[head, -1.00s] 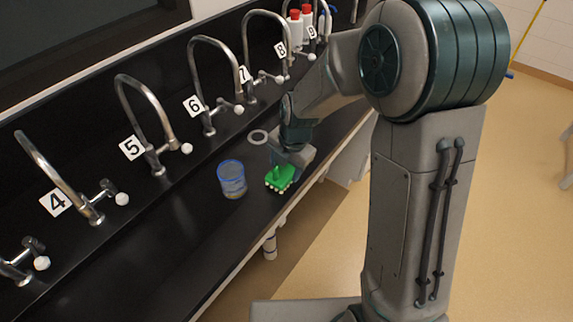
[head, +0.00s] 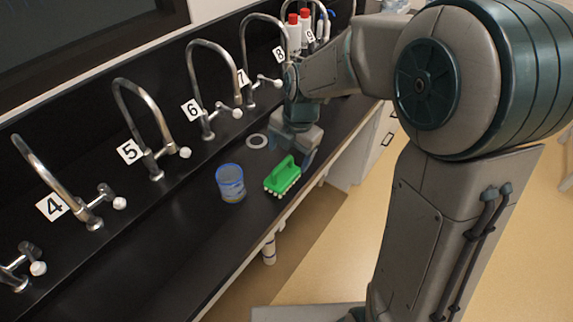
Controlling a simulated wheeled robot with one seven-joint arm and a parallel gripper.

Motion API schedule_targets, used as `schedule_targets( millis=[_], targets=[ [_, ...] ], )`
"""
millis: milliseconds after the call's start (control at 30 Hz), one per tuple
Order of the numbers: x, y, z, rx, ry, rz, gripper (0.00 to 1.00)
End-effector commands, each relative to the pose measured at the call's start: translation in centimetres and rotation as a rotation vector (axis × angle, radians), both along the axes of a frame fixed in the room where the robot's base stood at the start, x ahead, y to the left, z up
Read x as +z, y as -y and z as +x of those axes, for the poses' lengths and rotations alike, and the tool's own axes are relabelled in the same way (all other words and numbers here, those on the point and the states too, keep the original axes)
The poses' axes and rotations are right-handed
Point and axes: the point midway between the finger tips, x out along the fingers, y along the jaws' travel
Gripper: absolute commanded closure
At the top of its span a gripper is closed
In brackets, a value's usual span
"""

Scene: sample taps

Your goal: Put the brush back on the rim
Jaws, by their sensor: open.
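The green brush (head: 282,177) lies on the black rim (head: 247,219) near its front edge, its bristles down and its handle up.
A clear cup with a blue rim (head: 231,183) stands just left of the brush. A grey ring (head: 256,141) lies behind it. A row of numbered curved taps (head: 138,120) runs along the back. Red-capped white bottles (head: 293,33) stand at the far end. The front left of the black top is clear.

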Motion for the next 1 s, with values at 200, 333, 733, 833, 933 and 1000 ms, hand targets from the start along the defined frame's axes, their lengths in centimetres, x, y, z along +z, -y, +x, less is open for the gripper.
schedule_targets(
  millis=[200,333,733,833,933,1000],
  targets=[
    [3.5,0.5,-0.4,0.0,0.001,0.0,0.23],
    [4.3,0.6,-0.5,0.0,0.0,0.0,0.23],
    [5.8,3.1,-3.4,-0.395,-0.02,0.017,0.23],
    [6.3,4.5,-5.1,-0.637,-0.028,0.036,0.23],
    [6.7,5.9,-6.9,-0.88,-0.037,0.063,0.23],
    [6.9,6.7,-8.1,-1.049,-0.041,0.087,0.23]
  ],
)
